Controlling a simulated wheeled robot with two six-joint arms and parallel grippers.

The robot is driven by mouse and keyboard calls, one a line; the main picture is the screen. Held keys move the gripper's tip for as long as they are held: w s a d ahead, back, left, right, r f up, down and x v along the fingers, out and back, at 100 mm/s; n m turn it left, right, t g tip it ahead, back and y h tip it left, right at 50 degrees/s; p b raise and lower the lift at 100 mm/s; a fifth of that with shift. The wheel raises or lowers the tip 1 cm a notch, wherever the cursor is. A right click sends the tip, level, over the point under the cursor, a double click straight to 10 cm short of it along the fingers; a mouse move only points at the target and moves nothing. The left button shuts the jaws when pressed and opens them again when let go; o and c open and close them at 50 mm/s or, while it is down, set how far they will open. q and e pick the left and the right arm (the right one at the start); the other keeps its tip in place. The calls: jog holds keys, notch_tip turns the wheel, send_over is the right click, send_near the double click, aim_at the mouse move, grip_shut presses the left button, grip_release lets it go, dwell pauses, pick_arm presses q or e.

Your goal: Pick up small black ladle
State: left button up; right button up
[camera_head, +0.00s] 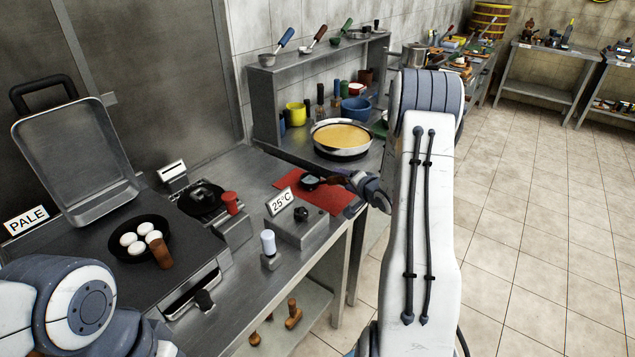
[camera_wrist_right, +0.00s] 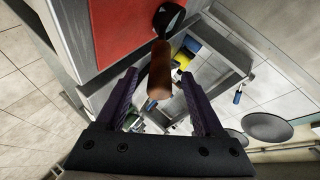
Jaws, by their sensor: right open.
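The small black ladle (camera_head: 311,182) lies on a red mat (camera_head: 325,198) on the counter, its handle pointing right toward my right gripper. In the right wrist view its dark bowl (camera_wrist_right: 168,18) is at the top and its brown handle (camera_wrist_right: 159,72) points down between the fingers. My right gripper (camera_head: 358,188) is at the handle end by the counter edge. In the wrist view the right gripper (camera_wrist_right: 159,76) is open, one finger on each side of the handle, with gaps visible. My left arm shows at the lower left, but its gripper is out of the picture.
A pan of yellow liquid (camera_head: 341,138) stands behind the mat. A 25°C display box (camera_head: 297,226) is left of the mat's front. A black pan with white pieces (camera_head: 138,239) sits on the left. A shelf (camera_head: 318,57) with utensils rises at the back.

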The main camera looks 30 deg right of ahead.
grip_shut()
jog(key=shift+r, duration=0.1)
dwell(1.3)
